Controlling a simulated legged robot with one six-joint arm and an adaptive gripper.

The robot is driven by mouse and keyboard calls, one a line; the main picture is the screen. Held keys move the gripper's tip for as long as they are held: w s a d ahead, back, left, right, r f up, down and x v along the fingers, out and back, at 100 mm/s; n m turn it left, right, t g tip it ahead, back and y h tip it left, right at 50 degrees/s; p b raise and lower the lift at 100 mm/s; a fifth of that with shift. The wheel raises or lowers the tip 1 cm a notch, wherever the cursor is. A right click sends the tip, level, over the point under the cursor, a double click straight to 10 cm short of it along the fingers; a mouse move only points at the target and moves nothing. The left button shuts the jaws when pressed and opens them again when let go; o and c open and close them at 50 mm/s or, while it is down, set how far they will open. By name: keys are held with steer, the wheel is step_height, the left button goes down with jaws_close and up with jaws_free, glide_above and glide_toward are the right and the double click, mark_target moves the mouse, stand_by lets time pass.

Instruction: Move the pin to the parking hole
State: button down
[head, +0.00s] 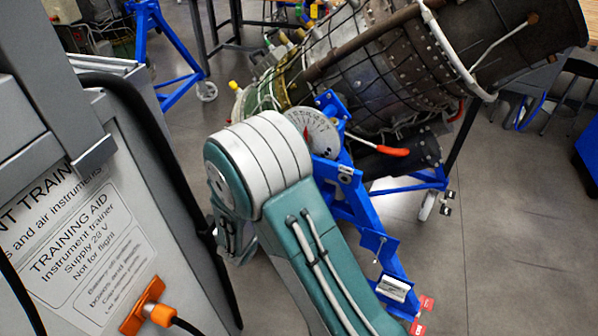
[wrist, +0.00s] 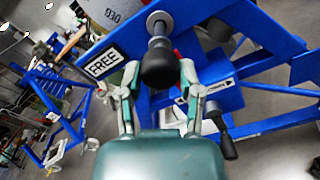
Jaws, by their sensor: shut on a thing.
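The pin shows in the wrist view as a black round knob (wrist: 160,68) on a metal shank. The shank meets a silver bushing (wrist: 160,20) in the blue stand plate (wrist: 205,35); how deep it sits I cannot tell. My gripper (wrist: 159,72) has a finger on each side of the knob and is shut on it. A "FREE" label (wrist: 104,63) is on the plate left of the pin. In the head view my arm hides the pin and the fingertips.
A second black handle (wrist: 222,135) hangs at the lower right of the gripper. In the head view, a turbine engine (head: 375,70) rests on the blue stand (head: 365,215), with a dial (head: 318,130) and red-handled lever (head: 393,151). A grey trainer cabinet (head: 100,230) stands close at left.

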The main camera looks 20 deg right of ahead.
steer(key=v, duration=0.3)
steer(key=shift+s+a, duration=0.15)
stand_by(0.4)
